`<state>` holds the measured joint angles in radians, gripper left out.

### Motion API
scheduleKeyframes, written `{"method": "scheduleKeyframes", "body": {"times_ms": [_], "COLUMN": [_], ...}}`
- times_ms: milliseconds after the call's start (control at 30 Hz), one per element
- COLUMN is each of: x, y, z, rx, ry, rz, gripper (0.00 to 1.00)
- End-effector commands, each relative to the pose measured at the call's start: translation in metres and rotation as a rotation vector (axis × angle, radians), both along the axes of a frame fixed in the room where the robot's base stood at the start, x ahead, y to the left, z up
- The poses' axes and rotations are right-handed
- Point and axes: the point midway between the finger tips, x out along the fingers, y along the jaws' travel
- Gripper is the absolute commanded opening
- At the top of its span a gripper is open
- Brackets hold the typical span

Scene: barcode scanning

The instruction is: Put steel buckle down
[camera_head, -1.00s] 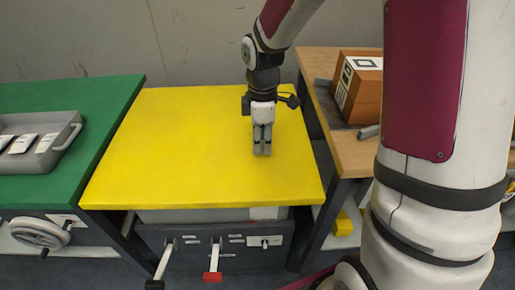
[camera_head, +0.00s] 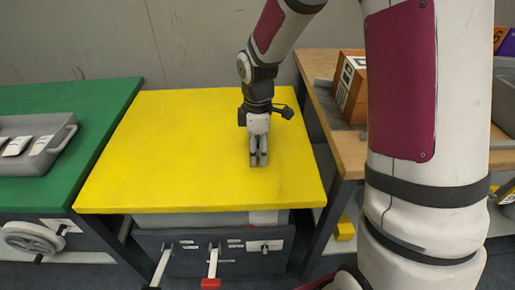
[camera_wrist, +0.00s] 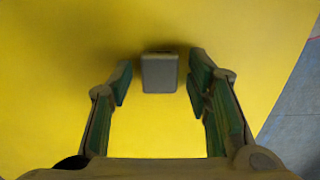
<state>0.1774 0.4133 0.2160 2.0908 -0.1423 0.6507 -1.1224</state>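The steel buckle (camera_wrist: 160,74) shows in the wrist view as a small grey block with rounded corners, against the yellow table top (camera_head: 160,160). My gripper (camera_wrist: 159,84) has one finger on each side of it, with a yellow gap between the buckle and each finger. The gripper is open and does not grip the buckle. In the head view my gripper (camera_head: 259,160) points down over the right part of the yellow top. The buckle cannot be told apart from the fingers there.
A green table (camera_head: 100,105) with a grey tray (camera_head: 62,137) of pale packets stands at left. A wooden table (camera_head: 325,110) with an orange-brown box (camera_head: 352,92) stands at right. The rest of the yellow top is clear.

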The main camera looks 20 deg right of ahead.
Motion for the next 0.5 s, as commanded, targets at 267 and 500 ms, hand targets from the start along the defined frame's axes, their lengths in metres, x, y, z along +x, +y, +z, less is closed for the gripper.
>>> {"method": "scheduleKeyframes", "body": {"times_ms": [267, 500], "x": [0.000, 0.001], "y": [0.000, -0.001], "z": [0.001, 0.029], "rx": [0.000, -0.001], "ry": [0.000, -0.005], "rz": [0.000, -0.001], "gripper": [0.48, 0.48]}}
